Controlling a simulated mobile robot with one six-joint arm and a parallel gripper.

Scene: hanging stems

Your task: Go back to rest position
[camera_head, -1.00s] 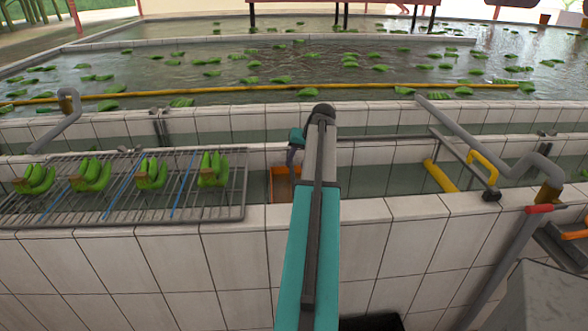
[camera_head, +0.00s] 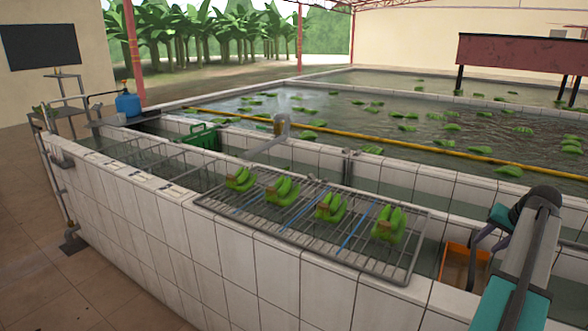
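My arm, teal and grey, reaches in from the lower right of the head view over the tiled wall. Its end, my gripper (camera_head: 478,240), points down beside the arm's dark joint, above the trough near an orange crate (camera_head: 463,267). The gripper is small and partly hidden by the arm, so I cannot tell whether it is open or shut. I see no bananas at it. Several green banana clusters (camera_head: 331,208) sit in a row on the wire rack (camera_head: 408,262), to the left of the gripper and apart from it.
The white tiled wall (camera_head: 230,262) runs along the trough. A green crate (camera_head: 200,137) and a bent grey pipe (camera_head: 281,128) stand farther back. Banana clusters float in the large pool (camera_head: 330,105) behind a yellow pipe (camera_head: 400,137). The floor (camera_head: 35,250) at left is clear.

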